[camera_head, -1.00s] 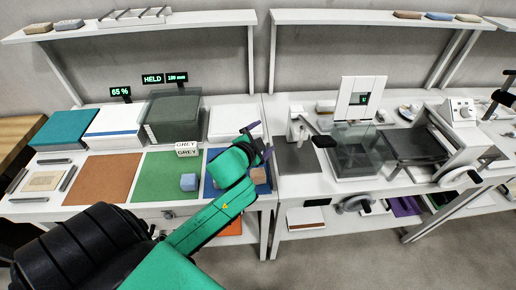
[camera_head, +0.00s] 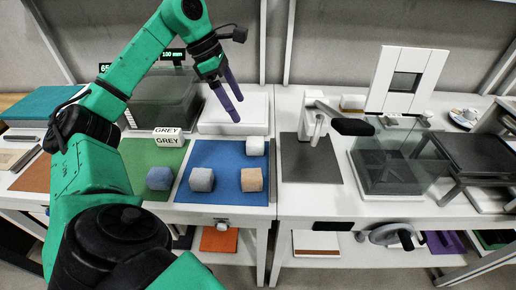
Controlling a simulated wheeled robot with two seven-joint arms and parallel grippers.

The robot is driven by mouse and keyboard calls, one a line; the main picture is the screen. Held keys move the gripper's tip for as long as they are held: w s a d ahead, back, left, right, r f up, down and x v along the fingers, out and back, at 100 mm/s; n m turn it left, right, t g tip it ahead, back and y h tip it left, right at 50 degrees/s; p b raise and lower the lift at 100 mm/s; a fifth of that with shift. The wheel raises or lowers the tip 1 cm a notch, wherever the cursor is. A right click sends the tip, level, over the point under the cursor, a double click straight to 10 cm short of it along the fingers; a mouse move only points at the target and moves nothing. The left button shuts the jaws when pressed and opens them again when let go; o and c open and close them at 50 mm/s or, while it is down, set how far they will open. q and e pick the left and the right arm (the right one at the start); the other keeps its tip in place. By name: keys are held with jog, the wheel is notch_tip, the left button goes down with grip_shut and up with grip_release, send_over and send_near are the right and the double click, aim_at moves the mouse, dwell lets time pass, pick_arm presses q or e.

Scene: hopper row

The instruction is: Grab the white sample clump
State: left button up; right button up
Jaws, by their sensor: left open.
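A white clump (camera_head: 256,146), roughly cube-shaped, sits at the back right corner of the blue mat (camera_head: 228,160). My left gripper (camera_head: 237,108) is raised above and behind the blue mat. Its two purple fingers are apart, point down to the right, and hold nothing. In the picture its fingertips are up and left of the white clump, apart from it, in front of a white box. My right gripper is not in view.
A tan cube (camera_head: 252,180) and a grey cube (camera_head: 202,180) sit at the front of the blue mat. A white box (camera_head: 235,112) stands behind the blue mat.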

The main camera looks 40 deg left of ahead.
pick_arm(q)
send_near(258, 140)
jog(key=shift+s+b+x, duration=0.15)
jog(key=shift+b+x, duration=0.1)
jog(key=shift+x, duration=0.35)
jog(key=shift+s+b+x, duration=0.15)
jog(key=shift+b+x, duration=0.05)
jog(key=shift+x, duration=0.35)
jog(key=x, duration=0.2)
jog(key=p+x, duration=0.1)
jog(key=x, duration=0.5)
jog(key=shift+w+d, duration=0.1)
jog(key=shift+w, duration=0.25)
jog(key=c, duration=1.4)
notch_tip(258, 140, up, 20)
jog(key=p, duration=0.3)
jog(key=shift+r+p, duration=0.1)
jog(key=shift+p, duration=0.25)
